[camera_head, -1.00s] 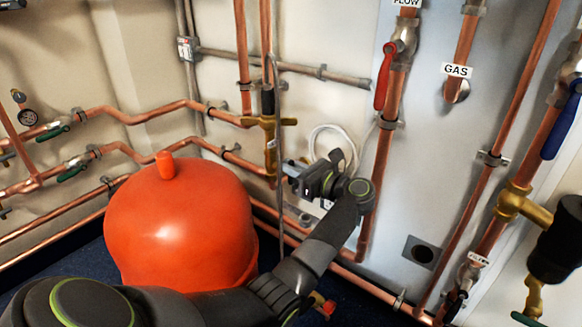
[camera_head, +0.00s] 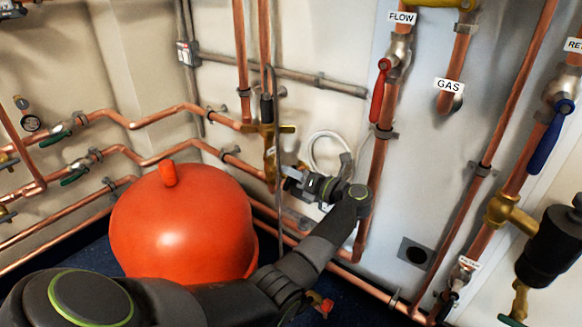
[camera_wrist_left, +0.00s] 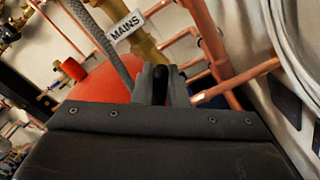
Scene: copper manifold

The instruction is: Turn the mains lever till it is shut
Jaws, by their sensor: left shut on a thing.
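In the left wrist view a white MAINS label (camera_wrist_left: 125,26) sits on the brass mains fitting (camera_wrist_left: 147,48). My left gripper (camera_wrist_left: 160,80) is right below that fitting, its fingers close together on a dark piece that I take for the mains lever (camera_wrist_left: 160,88). Most of the lever is hidden by the fingers. In the head view my left gripper (camera_head: 288,178) reaches the lower part of the brass mains valve (camera_head: 268,145), right of the orange-red vessel. The lever's exact angle cannot be told. My right gripper is not in view.
The orange-red vessel (camera_head: 185,225) stands left of my left forearm. A grey braided hose (camera_wrist_left: 92,35) runs close beside the fitting. A white cable loop (camera_head: 325,150) hangs behind the gripper. A red FLOW lever (camera_head: 379,92) and blue lever (camera_head: 551,140) are farther right.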

